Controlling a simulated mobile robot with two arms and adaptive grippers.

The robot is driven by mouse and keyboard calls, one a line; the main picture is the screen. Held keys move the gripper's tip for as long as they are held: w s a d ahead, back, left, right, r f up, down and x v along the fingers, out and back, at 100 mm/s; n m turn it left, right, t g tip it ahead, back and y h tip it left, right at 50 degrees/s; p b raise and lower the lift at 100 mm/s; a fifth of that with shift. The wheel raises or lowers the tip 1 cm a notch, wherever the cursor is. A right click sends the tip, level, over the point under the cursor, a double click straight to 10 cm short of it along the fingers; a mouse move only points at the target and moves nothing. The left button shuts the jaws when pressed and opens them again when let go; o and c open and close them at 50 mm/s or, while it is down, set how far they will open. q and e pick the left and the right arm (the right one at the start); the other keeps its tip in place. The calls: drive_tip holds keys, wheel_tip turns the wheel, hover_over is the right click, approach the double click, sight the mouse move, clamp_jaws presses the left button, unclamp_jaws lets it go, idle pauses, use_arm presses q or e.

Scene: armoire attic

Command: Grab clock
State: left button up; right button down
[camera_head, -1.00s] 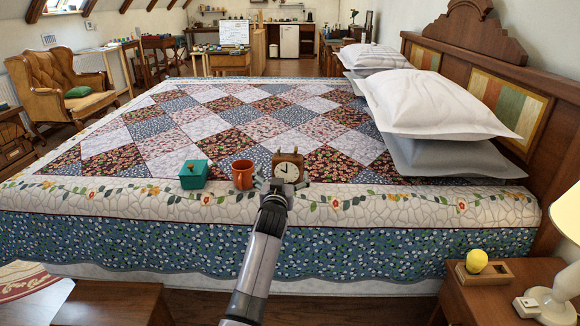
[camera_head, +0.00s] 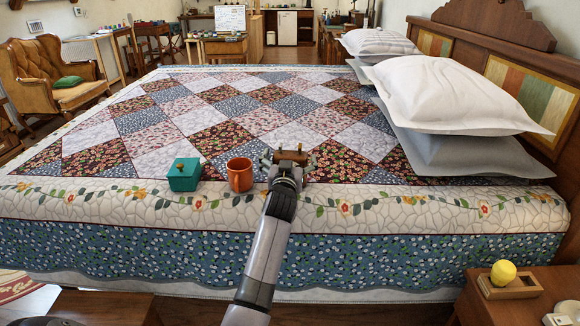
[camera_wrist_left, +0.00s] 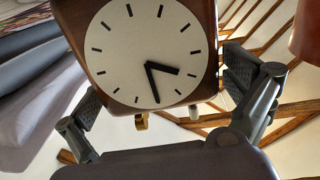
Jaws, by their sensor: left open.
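The brown wooden clock (camera_head: 290,154) stands on the near edge of the bed, to the right of an orange mug. In the head view its lower part and face are hidden behind my left gripper (camera_head: 287,168). In the left wrist view the clock's white dial (camera_wrist_left: 150,45) fills the upper middle, close to the camera. The open fingers of my left gripper (camera_wrist_left: 163,92) stand on either side of the clock. A gap shows at the right finger; whether the left finger touches cannot be told. My right gripper is not in view.
The orange mug (camera_head: 240,175) stands close to the left of my gripper. A teal box (camera_head: 184,175) is left of the mug. White pillows (camera_head: 445,95) lie at the right on the quilted bed (camera_head: 140,205). A nightstand (camera_head: 520,298) with a yellow object stands at lower right.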

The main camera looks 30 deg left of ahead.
use_arm(q)
drive_tip(key=shift+d+r, duration=0.1)
drive_tip(key=shift+r, duration=0.05)
drive_tip(key=c, duration=1.6)
drive_tip(key=shift+r, duration=0.1)
drive_tip(key=shift+c, duration=0.2)
